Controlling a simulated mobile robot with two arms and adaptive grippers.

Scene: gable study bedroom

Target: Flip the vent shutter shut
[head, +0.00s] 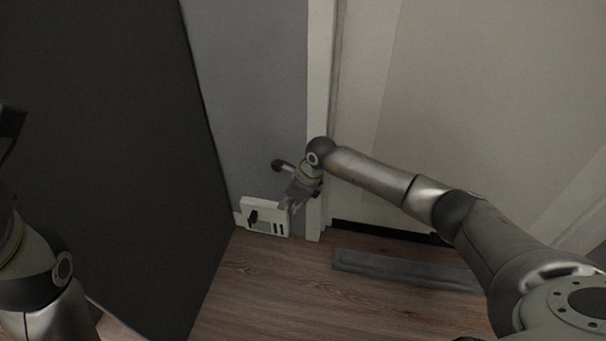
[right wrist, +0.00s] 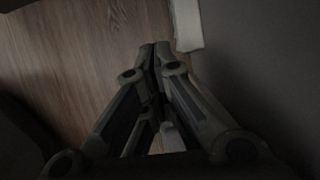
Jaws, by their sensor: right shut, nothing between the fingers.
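The vent (head: 264,217) is a small white plate low on the grey wall, just above the wood floor. It has a dark knob or tab on its left part, a greyish panel beside it and dark slots at the right. Which part is the shutter, and how it stands, is too small to tell. My right gripper (head: 289,207) is shut and empty at the vent's right end; contact cannot be told. In the right wrist view the shut fingertips (right wrist: 155,46) point toward the floor. My left arm shows at the left edge, but its gripper is not visible.
A large dark panel (head: 110,150) stands close on the left of the vent. A white trim post (head: 317,90) and a pale door (head: 450,100) are on the right. A grey strip (head: 405,271) lies on the floor before the door. The wood floor (head: 260,290) in front is clear.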

